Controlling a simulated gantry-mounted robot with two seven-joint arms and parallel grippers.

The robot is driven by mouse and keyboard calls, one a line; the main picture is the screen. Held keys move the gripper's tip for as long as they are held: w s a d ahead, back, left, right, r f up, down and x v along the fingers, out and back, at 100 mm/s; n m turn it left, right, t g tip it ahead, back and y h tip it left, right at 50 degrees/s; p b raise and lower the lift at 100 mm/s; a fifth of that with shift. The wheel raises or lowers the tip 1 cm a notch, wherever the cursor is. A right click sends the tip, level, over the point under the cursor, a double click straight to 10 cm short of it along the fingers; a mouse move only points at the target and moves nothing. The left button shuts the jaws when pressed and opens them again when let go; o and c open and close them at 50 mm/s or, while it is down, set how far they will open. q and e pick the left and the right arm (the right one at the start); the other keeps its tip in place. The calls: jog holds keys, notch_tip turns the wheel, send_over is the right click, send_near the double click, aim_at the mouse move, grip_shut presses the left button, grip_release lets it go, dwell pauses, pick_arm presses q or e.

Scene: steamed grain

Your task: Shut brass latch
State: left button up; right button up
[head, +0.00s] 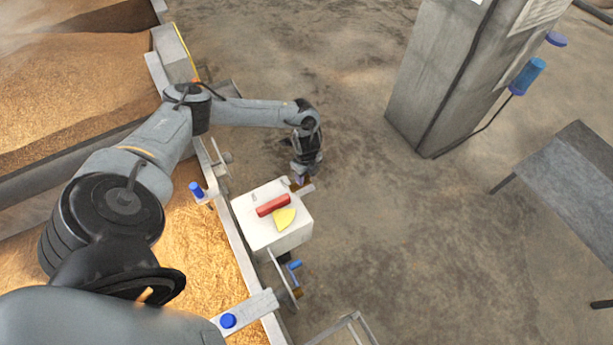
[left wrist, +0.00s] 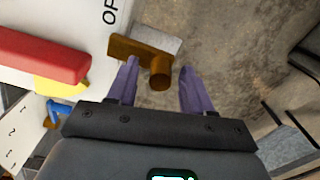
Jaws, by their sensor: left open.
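The brass latch (left wrist: 138,50), a brown bar with a round knob (left wrist: 160,75), sits at the edge of the white box in the left wrist view. A grey plate (left wrist: 158,39) lies beside the bar. My left gripper (left wrist: 160,88) is open, its two purple fingers on either side of the knob with space to the right finger; contact with the left finger is unclear. In the head view my left gripper (head: 301,180) points down at the far edge of the white box (head: 283,240), and the latch is mostly hidden there. My right gripper is not in view.
A red bar (head: 273,205) and a yellow wedge (head: 285,219) are on top of the box. Troughs of grain (head: 75,80) lie to the left. A concrete pillar (head: 440,75) and a grey table (head: 570,180) stand at the right. The floor between is clear.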

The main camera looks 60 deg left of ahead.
pick_arm(q)
jog(key=shift+f, duration=0.3)
jog(key=shift+c, duration=0.4)
grip_shut()
